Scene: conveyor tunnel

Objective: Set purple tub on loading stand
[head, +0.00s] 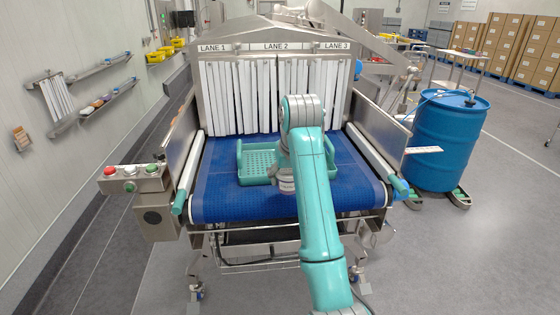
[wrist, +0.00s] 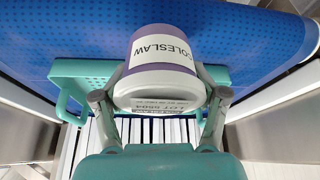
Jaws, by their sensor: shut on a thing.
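The purple tub (wrist: 158,48) is white with purple bands and a COLESLAW label, in the middle of the wrist view. My gripper (wrist: 160,95) is shut on it, a finger on each side. In the head view the tub (head: 287,186) shows just below my wrist, over the front of the blue belt; my arm hides most of the gripper. A teal perforated tray (head: 257,168) with raised ends lies on the belt behind the tub, and it also shows in the wrist view (wrist: 72,70). I cannot tell which thing is the loading stand.
The blue belt (head: 218,204) runs under white strip curtains (head: 240,95) marked LANE 1 to LANE 3. Metal side walls flank it. A button box (head: 130,180) stands at left, a blue drum (head: 440,140) at right. Belt is clear left of the tray.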

